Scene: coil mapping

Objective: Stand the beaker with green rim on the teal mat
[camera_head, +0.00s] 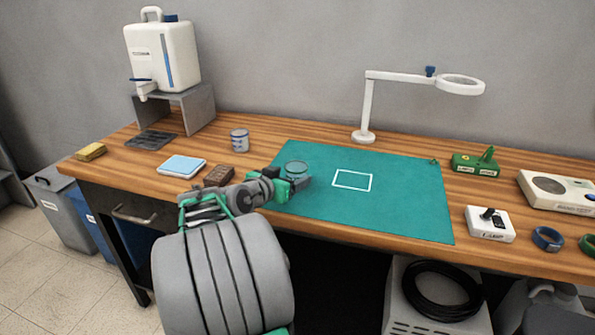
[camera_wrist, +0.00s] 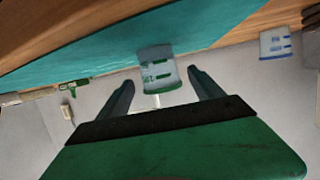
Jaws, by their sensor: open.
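The beaker with green rim (camera_head: 297,168) stands on the left part of the teal mat (camera_head: 400,215). In the wrist view, which is turned upside down, the beaker (camera_wrist: 155,70) shows green markings, its base against the mat (camera_wrist: 95,55) and its rim pointing down in the picture. My gripper (camera_head: 290,186) is just in front of it in the head view and hides its lower part. In the wrist view my gripper (camera_wrist: 161,78) is open, with one finger on each side of the beaker and visible gaps between. The beaker looks upright.
A blue-marked beaker (camera_head: 239,141) stands on the wood left of the mat. A brown block (camera_head: 219,176) and light blue pad (camera_head: 182,166) lie nearby. A magnifier lamp (camera_head: 365,136) stands at the mat's back edge. The mat's white outlined rectangle (camera_head: 338,186) is empty.

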